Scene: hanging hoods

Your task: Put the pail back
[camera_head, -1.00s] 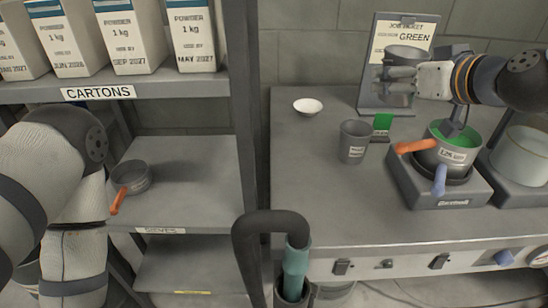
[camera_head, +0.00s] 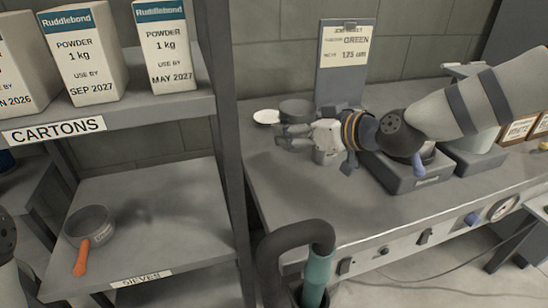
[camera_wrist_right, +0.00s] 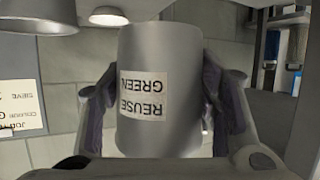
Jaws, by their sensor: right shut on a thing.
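The grey pail (camera_head: 297,108) shows its dark rim above my right gripper (camera_head: 288,137) in the head view, over the left part of the bench. In the right wrist view the pail (camera_wrist_right: 160,65) stands between the fingers, with an upside-down label reading REUSE GREEN; that picture is itself inverted. My right gripper (camera_wrist_right: 160,110) is shut on its sides. Its lower part is hidden behind the fingers in the head view. My left gripper is out of view.
A white dish (camera_head: 267,116) is beside the pail. The job ticket stand (camera_head: 343,65) reads GREEN. My right arm covers much of the grey base unit (camera_head: 410,183). A sieve (camera_head: 88,225) lies on the SIEVES shelf (camera_head: 170,225), which has free room. A shelf post (camera_head: 222,140) borders the bench.

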